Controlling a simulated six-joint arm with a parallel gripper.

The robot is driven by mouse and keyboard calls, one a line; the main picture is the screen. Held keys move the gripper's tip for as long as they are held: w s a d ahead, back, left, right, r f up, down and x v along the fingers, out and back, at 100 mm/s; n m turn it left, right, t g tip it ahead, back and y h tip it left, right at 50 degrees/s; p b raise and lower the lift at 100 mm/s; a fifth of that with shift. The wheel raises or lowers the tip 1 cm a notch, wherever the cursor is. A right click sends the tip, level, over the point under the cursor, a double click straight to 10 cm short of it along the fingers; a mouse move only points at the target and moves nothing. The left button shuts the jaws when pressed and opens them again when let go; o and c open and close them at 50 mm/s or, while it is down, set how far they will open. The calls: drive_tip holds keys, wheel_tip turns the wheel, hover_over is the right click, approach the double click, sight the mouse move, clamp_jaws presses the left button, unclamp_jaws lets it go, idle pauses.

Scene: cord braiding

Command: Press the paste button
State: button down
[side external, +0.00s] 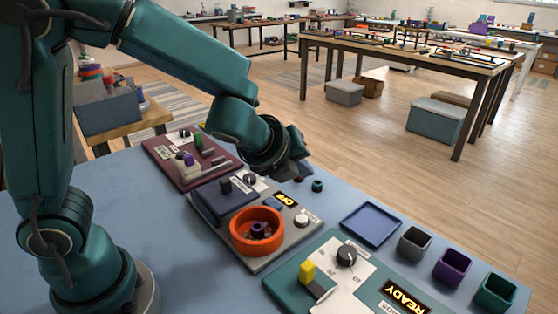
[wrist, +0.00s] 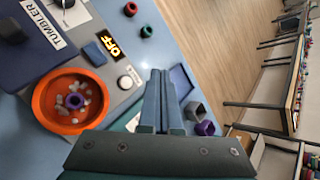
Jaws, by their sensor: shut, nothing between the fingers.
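A round white button (side external: 301,220) with a small label beside it sits at the right side of the grey tumbler panel (side external: 275,258). In the wrist view the white button (wrist: 125,82) is left of my fingers, and I cannot read its label for certain. My gripper (side external: 302,172) is above and behind the panel, apart from the button. In the wrist view my gripper (wrist: 160,75) has its two fingers together, with nothing between them. An orange bowl (side external: 257,231) with white and purple bits in it and a lit OFF display (side external: 286,200) share the panel.
A teal panel (side external: 330,240) with a knob, a yellow-topped lever and a READY display stands in front. A blue tray (side external: 371,225) and grey, purple and green cups (side external: 453,267) lie to the right. A maroon panel (side external: 180,170) is behind left. Small rings (wrist: 146,31) lie nearby.

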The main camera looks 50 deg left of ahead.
sight(299, 222)
drive_tip(key=shift+f, duration=4.35)
drive_tip(key=shift+f, duration=0.1)
drive_tip(key=shift+f, duration=0.3)
drive_tip(key=shift+f, duration=0.5)
drive_tip(key=shift+r, duration=0.95)
drive_tip(key=shift+r, duration=2.5)
